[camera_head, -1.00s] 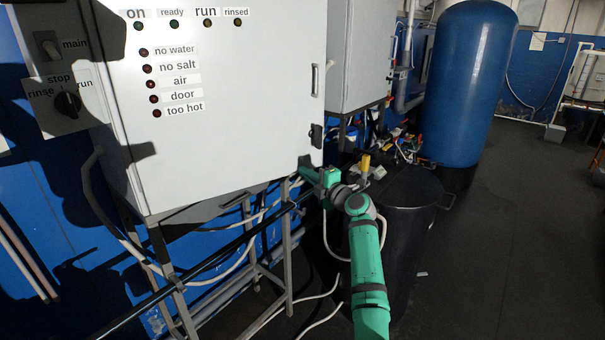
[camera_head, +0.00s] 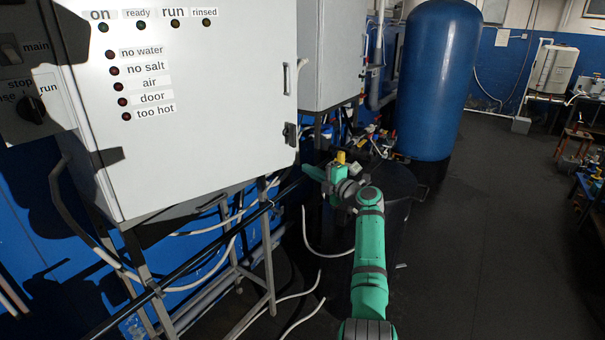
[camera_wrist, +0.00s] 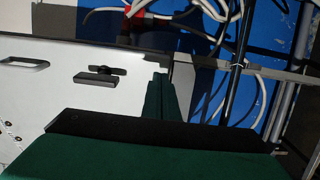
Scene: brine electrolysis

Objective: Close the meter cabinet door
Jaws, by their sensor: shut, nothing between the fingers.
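A large white cabinet door (camera_head: 215,120) with printed labels and small lamps fills the left of the head view. It has a slim handle (camera_head: 287,79) and a dark latch (camera_head: 290,134) near its right edge. The door looks nearly flush, but I cannot tell whether it is fully shut. My gripper (camera_head: 312,172) is just right of the door's lower right corner, with a small gap in the picture. In the wrist view my gripper (camera_wrist: 160,85) is shut and empty beside the pale door (camera_wrist: 35,90), whose handle (camera_wrist: 26,62) and latch (camera_wrist: 98,77) show.
A second grey-white cabinet (camera_head: 330,50) stands behind. A dark round drum (camera_head: 385,185) is under my arm, and a tall blue tank (camera_head: 438,80) stands beyond. Stand legs and loose hoses (camera_head: 285,300) lie below the cabinet. Floor at right (camera_head: 480,250) is clear.

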